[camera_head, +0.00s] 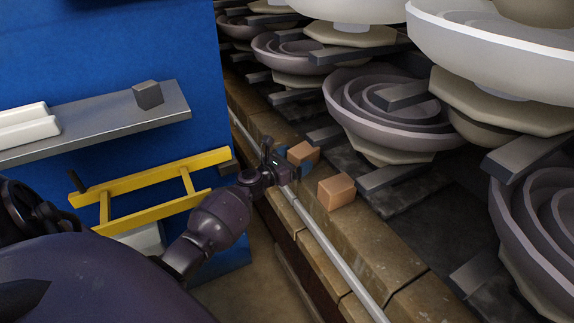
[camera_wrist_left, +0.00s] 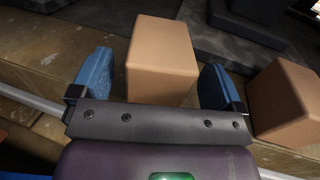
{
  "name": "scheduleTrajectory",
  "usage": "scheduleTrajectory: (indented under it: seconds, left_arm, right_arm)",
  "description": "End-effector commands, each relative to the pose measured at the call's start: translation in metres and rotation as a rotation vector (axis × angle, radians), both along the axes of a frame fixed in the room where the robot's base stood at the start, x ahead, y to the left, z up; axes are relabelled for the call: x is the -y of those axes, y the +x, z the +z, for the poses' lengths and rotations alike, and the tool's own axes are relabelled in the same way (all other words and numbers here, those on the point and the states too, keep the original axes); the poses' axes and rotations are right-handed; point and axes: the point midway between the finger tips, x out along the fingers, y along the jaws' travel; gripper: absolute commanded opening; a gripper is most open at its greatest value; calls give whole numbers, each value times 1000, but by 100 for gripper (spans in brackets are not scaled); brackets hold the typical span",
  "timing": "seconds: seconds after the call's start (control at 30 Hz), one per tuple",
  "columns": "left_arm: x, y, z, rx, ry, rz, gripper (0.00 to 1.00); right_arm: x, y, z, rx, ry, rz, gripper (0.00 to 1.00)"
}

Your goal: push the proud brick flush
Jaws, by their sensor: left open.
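Two tan bricks lie on the stone ledge in the head view. The farther brick (camera_head: 304,152) is partly hidden by my left gripper, and the nearer brick (camera_head: 337,192) stands clear to its right. My left gripper (camera_head: 296,164) is open at the farther brick. In the left wrist view its blue fingers (camera_wrist_left: 157,75) stand on either side of that brick (camera_wrist_left: 162,60), with a visible gap on the left; contact on the right is unclear. The nearer brick (camera_wrist_left: 284,100) is outside the right finger. Which brick stands proud is not clear. My right gripper is out of view.
A pale rail (camera_head: 325,243) runs along the front of the ledge (camera_head: 385,255). Stacked ceramic insulators (camera_head: 395,110) on dark bars stand close behind the bricks. A yellow frame (camera_head: 150,180) and a grey shelf (camera_head: 100,118) with a dark block (camera_head: 148,95) are at left.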

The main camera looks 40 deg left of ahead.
Motion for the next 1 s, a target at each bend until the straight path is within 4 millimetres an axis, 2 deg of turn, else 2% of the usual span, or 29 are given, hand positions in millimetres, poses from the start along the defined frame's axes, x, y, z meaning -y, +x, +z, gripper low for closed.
scheduleTrajectory:
  seconds: [0.2, 0.53, 1.0]
  left_arm:
    - [2, 15, -1, -1, 1, 1, 94]
    - [2, 17, 0, 0, 1, 1, 94]
    - [2, 17, 0, 0, 1, 1, 22]
  right_arm:
    - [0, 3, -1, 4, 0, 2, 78]
    - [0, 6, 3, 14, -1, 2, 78]
    - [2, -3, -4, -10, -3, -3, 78]
